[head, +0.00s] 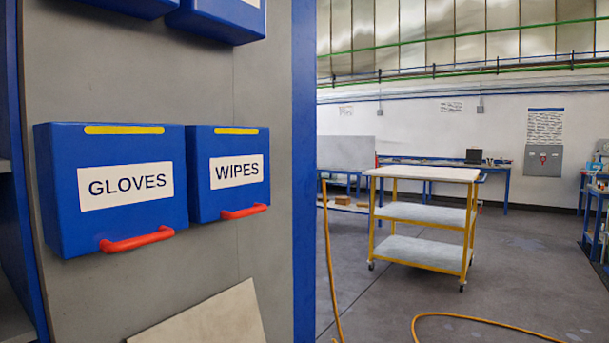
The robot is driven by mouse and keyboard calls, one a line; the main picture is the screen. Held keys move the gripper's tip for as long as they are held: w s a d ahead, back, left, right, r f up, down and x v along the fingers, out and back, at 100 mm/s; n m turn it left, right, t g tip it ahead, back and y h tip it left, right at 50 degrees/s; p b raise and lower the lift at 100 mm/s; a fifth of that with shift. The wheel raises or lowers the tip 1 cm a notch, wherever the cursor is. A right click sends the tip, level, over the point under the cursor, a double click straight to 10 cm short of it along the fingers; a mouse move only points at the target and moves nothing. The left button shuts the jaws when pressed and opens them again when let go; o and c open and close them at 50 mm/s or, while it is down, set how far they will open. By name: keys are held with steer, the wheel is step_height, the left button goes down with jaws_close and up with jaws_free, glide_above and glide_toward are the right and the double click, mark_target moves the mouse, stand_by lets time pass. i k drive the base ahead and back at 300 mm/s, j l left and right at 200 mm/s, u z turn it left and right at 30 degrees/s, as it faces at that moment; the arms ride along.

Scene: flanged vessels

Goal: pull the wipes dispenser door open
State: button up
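The wipes dispenser (227,195) is a blue box with a white WIPES label, mounted on a grey panel at the left of the head view. A red handle (244,212) runs along the bottom edge of its front, and a yellow strip lies along the top. Its door looks closed. The similar blue gloves dispenser (70,225), with its own red handle (137,240), sits just left of it. My gripper is not in view, so its distance from the handle cannot be told.
A blue post (304,170) edges the panel on the right. A beige board (205,322) leans below the dispensers. A yellow trolley (425,210) stands on open floor to the right. A yellow hose (332,280) hangs and trails over the floor.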

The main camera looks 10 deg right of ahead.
mark_target(233, 162)
steer(key=i+j+u, duration=0.2)
steer(key=j, duration=0.3)
steer(key=i, duration=0.6)
